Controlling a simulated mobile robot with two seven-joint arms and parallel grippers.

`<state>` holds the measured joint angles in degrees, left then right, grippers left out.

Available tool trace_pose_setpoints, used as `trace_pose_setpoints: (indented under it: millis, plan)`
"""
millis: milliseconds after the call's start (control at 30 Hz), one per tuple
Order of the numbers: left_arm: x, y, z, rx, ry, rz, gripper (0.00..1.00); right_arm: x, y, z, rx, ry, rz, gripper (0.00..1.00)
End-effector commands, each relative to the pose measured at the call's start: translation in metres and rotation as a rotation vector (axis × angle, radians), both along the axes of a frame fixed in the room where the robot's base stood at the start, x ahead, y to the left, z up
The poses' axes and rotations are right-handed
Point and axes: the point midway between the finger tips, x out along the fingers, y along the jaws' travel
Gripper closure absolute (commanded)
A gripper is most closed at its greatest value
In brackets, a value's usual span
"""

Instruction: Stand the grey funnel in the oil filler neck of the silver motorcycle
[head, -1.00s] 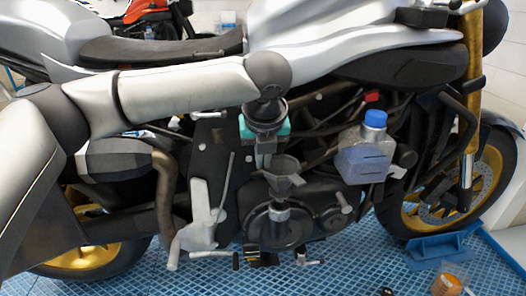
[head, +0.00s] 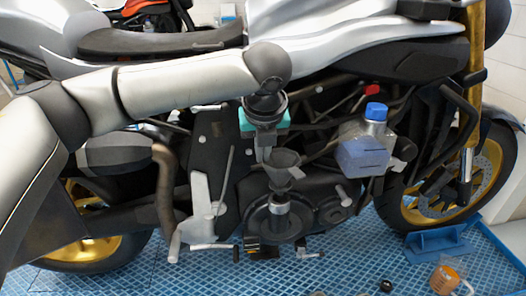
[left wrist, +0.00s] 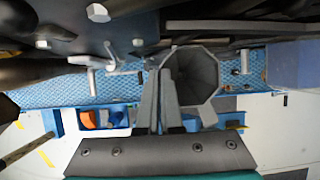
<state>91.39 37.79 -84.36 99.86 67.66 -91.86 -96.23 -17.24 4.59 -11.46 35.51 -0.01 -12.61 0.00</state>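The grey funnel (head: 285,161) is beside the engine of the silver motorcycle (head: 330,45), wide mouth up. It also shows in the left wrist view (left wrist: 197,72), where I look into its mouth. My left gripper (head: 264,154) reaches down at the funnel's left side. Its two fingers (left wrist: 164,82) are close together at the funnel's rim, seemingly pinching its wall. A short upright grey cylinder (head: 279,203), possibly the filler neck, is below the funnel on the round engine cover. I cannot tell whether the spout is inside it. My right gripper is out of view.
A blue-capped bottle (head: 375,118) is right of the funnel, close to the engine. The side stand and foot levers (head: 202,205) are at left.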

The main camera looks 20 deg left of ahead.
Motion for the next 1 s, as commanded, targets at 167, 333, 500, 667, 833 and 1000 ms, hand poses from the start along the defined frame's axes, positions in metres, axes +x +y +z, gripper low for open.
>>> trace_pose_setpoints:
  millis: [167,333,500,667,833,1000]
  plan:
    - [0.0,0.0,0.0,0.0,0.0,0.0,1.0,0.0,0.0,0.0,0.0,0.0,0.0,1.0]
    - [0.0,0.0,0.0,0.0,0.0,-0.001,1.0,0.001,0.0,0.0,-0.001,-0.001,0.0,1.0]
    - [0.0,0.0,-0.002,0.0,0.0,-0.001,1.0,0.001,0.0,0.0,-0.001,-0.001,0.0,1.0]
    - [0.0,0.0,-0.006,0.001,-0.001,-0.001,1.0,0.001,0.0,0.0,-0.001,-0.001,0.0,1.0]
    - [0.0,0.0,-0.012,0.0,0.001,-0.001,1.0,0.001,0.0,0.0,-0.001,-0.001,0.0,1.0]
    - [0.0,0.0,-0.017,0.0,0.0,-0.001,1.0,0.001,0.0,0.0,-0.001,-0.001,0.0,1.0]
